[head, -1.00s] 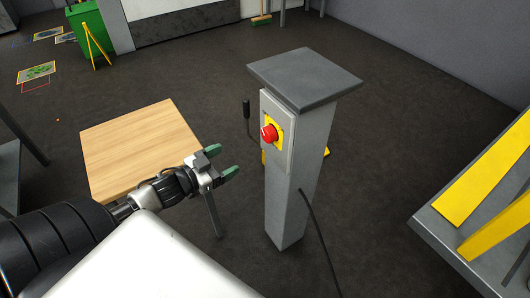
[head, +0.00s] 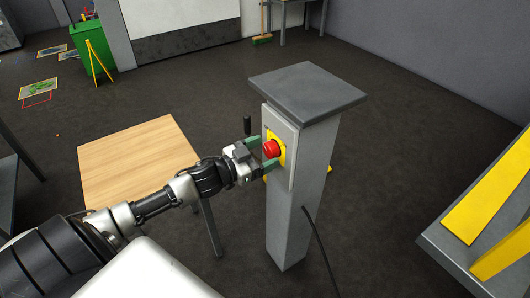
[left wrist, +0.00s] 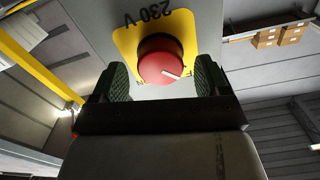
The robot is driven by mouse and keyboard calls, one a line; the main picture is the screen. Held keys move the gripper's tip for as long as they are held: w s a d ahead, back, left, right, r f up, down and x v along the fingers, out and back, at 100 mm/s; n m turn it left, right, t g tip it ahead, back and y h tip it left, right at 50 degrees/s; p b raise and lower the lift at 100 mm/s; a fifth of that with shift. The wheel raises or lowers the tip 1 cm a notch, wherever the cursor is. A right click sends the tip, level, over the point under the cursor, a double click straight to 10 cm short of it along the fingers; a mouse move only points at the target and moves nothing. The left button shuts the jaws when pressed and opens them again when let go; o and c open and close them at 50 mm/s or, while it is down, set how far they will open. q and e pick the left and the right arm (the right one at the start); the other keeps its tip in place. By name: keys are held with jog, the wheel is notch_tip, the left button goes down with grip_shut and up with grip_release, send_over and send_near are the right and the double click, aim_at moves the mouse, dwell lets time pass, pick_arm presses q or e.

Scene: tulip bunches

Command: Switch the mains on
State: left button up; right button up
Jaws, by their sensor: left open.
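The mains switch is a red round knob (head: 271,148) on a yellow plate on the side of a grey pillar (head: 296,205). In the left wrist view the knob (left wrist: 160,58) has a white mark pointing right and slightly down, and the yellow plate (left wrist: 126,42) reads "230 V". My left gripper (head: 257,155) is open at the knob, its green fingers on either side of it. My right gripper is not in view.
A wooden-topped table (head: 135,160) stands left of the pillar. A black-handled lever (head: 247,125) is behind my gripper. A cable (head: 318,245) hangs from the pillar. A grey bench with yellow bars (head: 490,215) is at the right.

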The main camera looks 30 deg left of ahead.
pick_arm(q)
jog(key=shift+w+d, duration=0.15)
jog(key=shift+w, duration=0.25)
jog(key=c, duration=0.9)
